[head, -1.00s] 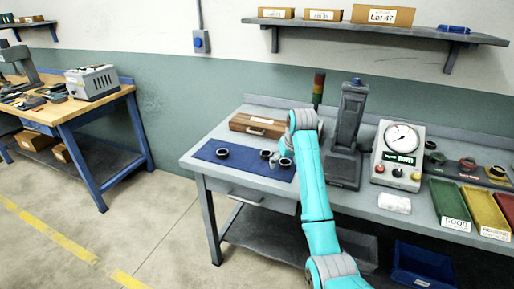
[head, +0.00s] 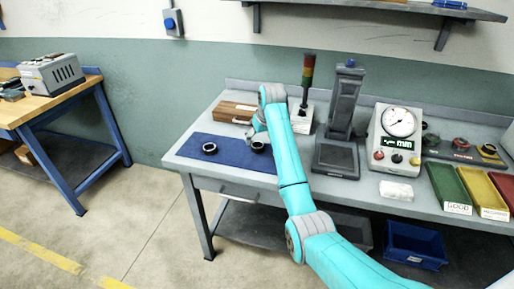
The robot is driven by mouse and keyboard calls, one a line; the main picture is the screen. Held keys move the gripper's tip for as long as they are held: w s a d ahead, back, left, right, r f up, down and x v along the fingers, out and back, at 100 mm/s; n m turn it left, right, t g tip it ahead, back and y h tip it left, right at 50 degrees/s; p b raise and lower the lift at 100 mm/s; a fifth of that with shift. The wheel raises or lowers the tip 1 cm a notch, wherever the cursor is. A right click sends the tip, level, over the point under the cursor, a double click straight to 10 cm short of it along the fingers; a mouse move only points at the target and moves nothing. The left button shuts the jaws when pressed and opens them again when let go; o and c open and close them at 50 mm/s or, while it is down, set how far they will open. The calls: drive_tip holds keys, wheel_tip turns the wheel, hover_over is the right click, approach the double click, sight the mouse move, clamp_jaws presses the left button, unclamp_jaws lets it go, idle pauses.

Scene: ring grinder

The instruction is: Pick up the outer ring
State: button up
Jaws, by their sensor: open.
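A dark ring (head: 210,148) lies flat on the left part of the blue mat (head: 230,157). A second dark ring (head: 258,147) lies on the mat further right, close to my arm. I cannot tell from their looks which is the outer ring. My gripper (head: 257,135) is at the end of the teal arm, just above or behind the right ring. It is open and I see nothing held in it. The fingers are small and partly hidden by the arm, so I cannot tell whether they touch the ring.
A wooden case (head: 232,112) lies behind the mat. A grey press-like stand (head: 340,120) and a dial gauge box (head: 396,135) stand to the right. Green (head: 448,187), yellow and red bins are at the far right. A white cloth-like item (head: 396,190) lies in front of the gauge.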

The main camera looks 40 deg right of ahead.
sight(258, 144)
drive_tip(key=x, duration=0.5)
drive_tip(key=shift+d, duration=0.1)
drive_tip(key=c, duration=1.3)
drive_tip(key=shift+c, duration=0.2)
drive_tip(key=shift+r, duration=0.1)
